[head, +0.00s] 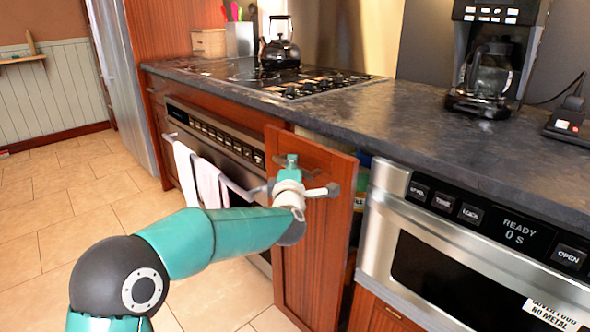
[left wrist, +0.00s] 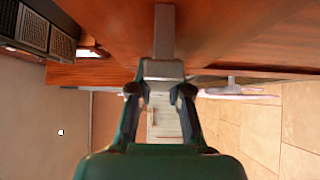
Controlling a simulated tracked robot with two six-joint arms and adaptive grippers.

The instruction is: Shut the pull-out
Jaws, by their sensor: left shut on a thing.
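The pull-out (head: 313,265) is a tall reddish-brown wooden front between the oven and the microwave. It stands out from the cabinet, with a dark gap and some stored items showing behind its right edge. My left gripper (head: 290,172) is at the upper part of this front; its fingertips are hard to make out in the head view. In the left wrist view, the gripper (left wrist: 160,92) is shut on a grey metal handle (left wrist: 165,35) that runs along the wooden front (left wrist: 235,30). My right gripper is not in view.
The microwave (head: 465,255) is right of the pull-out. The oven (head: 215,135) with hanging towels (head: 200,178) is to the left. The dark counter (head: 420,125) above carries a kettle (head: 279,45) and a coffee maker (head: 490,70). Tiled floor (head: 75,205) is clear at left.

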